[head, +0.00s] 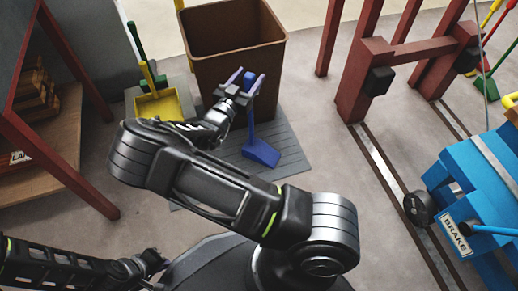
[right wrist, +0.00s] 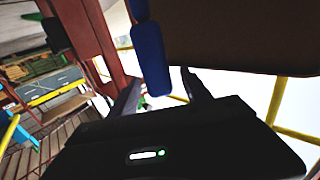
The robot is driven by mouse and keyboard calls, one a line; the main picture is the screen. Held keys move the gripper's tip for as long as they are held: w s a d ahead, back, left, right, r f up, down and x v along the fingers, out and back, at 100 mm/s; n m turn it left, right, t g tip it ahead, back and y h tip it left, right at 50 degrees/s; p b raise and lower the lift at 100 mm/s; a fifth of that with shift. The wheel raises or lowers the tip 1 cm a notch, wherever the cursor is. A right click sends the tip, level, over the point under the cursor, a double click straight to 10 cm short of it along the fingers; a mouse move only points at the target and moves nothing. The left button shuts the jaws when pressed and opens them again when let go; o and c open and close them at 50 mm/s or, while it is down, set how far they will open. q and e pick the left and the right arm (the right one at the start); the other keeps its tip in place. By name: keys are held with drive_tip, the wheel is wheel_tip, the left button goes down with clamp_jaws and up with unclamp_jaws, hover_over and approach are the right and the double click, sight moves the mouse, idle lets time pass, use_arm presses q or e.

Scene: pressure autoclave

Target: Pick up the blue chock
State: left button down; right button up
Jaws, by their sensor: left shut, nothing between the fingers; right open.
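The blue chock (head: 262,152) has a wedge foot resting on a grey slatted mat and a long upright handle, in front of the brown bin. Its handle top shows at my right gripper (head: 246,80), which is open with its fingers spread to either side of it. In the right wrist view the blue handle (right wrist: 151,60) hangs in the picture between and beyond the two open fingers (right wrist: 160,92); I cannot tell whether it touches either. My left gripper (head: 153,262) is shut and empty, low at the left, far from the chock.
The brown bin (head: 232,45) stands right behind the chock. A yellow dustpan (head: 158,106) and green broom (head: 137,42) are left of it. The grey mat (head: 290,160) lies below. A red frame and rails (head: 375,155) and a blue cart labelled BRAKE (head: 470,185) stand at the right.

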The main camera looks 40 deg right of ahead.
drive_tip(key=shift+d, duration=0.15)
drive_tip(key=shift+c, duration=0.3)
clamp_jaws()
idle(0.7)
idle(0.7)
drive_tip(key=shift+w+r, duration=0.1)
drive_tip(key=shift+r, duration=0.05)
